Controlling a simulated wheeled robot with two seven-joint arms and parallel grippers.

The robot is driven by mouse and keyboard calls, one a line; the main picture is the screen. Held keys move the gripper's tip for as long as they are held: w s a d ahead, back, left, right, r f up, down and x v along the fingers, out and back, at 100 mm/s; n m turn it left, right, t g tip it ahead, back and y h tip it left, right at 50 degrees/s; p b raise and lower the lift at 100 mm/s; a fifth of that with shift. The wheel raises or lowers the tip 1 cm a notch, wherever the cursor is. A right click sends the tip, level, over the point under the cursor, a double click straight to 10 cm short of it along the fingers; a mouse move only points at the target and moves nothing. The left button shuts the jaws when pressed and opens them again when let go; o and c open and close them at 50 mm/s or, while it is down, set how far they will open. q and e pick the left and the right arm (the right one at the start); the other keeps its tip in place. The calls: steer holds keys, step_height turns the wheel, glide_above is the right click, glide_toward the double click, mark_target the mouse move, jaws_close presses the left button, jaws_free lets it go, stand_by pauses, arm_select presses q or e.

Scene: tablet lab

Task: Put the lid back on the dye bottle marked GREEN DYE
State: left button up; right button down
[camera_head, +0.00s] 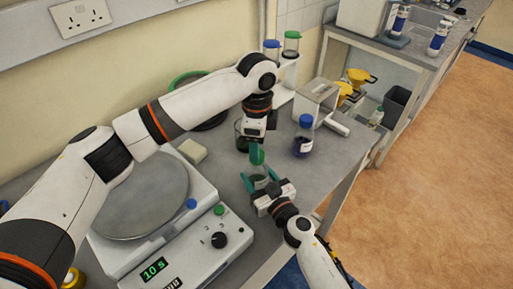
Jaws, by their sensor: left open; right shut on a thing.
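A small clear bottle (260,178) stands in the middle, near the front edge of the bench. My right gripper (259,177) is shut on its sides from the front, with a teal finger on each side. A green lid (257,156) shows at the top of the bottle; whether it is fully seated cannot be told. My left gripper (255,145) is open just above the lid, pointing down. Its fingertips are hard to make out against the green. No GREEN DYE label can be read.
A blue-capped bottle of dark liquid (303,144) stands to the right. A dark glass vessel (240,143) stands close behind my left gripper. A machine with a round plate (140,205) and a "10 s" display fills the left. A grey box (316,101) stands behind.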

arm_select(q)
steer(key=shift+r, duration=0.8)
steer(key=shift+c, duration=0.5)
step_height(320, 180, up, 2)
steer(key=n, duration=0.7)
steer(key=r+n, duration=0.1)
steer(key=n, duration=0.3)
steer(key=shift+r, duration=0.25)
steer(key=shift+f, duration=4)
steer(key=c, duration=1)
